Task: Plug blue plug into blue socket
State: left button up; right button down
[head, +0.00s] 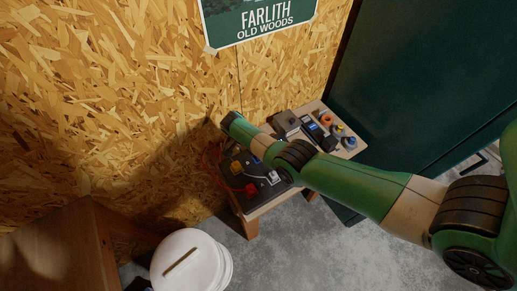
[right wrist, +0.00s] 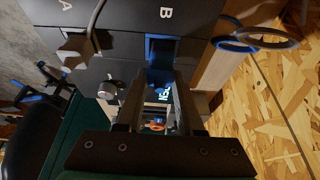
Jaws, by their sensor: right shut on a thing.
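My right gripper (right wrist: 160,80) is in the right wrist view, its two dark fingers on either side of a blue plug (right wrist: 158,76). It is shut on the plug, which is partly hidden between the fingers. Just beyond the fingertips is a blue-lined socket (right wrist: 163,50) in a dark panel (right wrist: 120,68), below the letter B. I cannot tell whether the plug touches the socket. In the head view, the dark socket box (head: 238,172) lies on the bench, partly behind my right arm, and my right gripper cannot be made out. My left gripper is not in view.
A grey plug (right wrist: 76,46) sits near the letter A. A blue and grey cable loop (right wrist: 236,38) hangs at the panel's right. A white bucket (head: 190,262) stands below.

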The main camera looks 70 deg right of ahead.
jog(key=shift+f+b, duration=0.75)
jog(key=shift+f, duration=0.2)
jog(key=shift+c, duration=2.3)
grip_release()
jog(key=p+v, duration=0.5)
jog(key=v, duration=0.6)
jog(key=shift+r, duration=0.3)
jog(key=shift+w+a, duration=0.1)
jog(key=shift+a, duration=0.05)
